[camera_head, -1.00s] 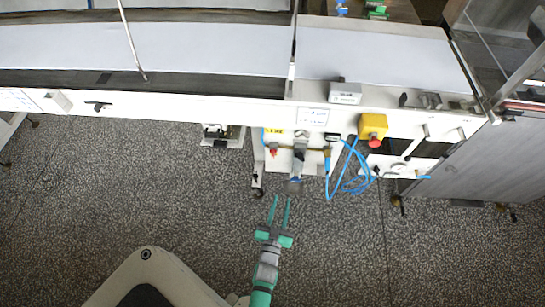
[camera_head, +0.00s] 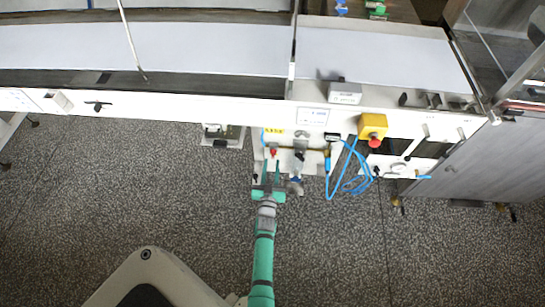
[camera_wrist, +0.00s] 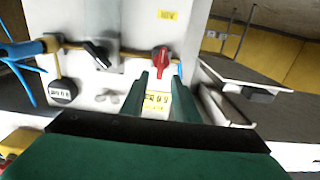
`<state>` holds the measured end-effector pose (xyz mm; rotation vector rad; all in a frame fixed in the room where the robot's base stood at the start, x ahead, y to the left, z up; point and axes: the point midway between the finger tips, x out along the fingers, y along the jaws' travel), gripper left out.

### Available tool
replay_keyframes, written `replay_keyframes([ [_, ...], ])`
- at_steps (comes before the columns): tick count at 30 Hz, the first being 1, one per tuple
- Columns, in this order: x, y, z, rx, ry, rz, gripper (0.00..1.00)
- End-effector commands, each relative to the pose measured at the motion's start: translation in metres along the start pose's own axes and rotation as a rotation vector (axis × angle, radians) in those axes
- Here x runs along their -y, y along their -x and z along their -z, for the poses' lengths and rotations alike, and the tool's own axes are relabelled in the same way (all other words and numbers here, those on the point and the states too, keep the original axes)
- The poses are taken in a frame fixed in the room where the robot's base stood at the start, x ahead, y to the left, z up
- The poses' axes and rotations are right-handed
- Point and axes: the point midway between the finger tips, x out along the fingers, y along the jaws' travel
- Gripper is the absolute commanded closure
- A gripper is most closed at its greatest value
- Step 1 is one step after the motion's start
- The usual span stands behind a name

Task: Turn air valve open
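The valve panel (camera_head: 310,160) hangs under the machine's front edge. A red valve handle (camera_wrist: 160,60) sits on a brass pipe; it also shows in the head view (camera_head: 273,152). A black valve handle (camera_wrist: 98,54) sits on the same pipe, left of the red one in the wrist view. I cannot tell from legible labels which one is the air valve. My gripper (camera_head: 270,165) is open and empty, its fingers pointing at the red handle. In the wrist view the red handle shows between and just beyond the fingertips (camera_wrist: 158,78); contact is not visible.
Blue hoses (camera_head: 352,170) loop on the panel's right. A yellow box with a red button (camera_head: 373,128) is on the machine front. Speckled floor (camera_head: 180,210) in front is free.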

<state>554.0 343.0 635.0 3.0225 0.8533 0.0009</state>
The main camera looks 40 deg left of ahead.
Motion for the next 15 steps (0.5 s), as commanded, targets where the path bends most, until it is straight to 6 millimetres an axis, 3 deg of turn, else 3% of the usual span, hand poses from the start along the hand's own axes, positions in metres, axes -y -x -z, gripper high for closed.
replay_keyframes([
  [6,0.0,-0.031,0.001,-0.001,-0.001,0.0,0.72],
  [15,0.0,-0.047,0.0,0.001,-0.001,0.0,0.72],
])
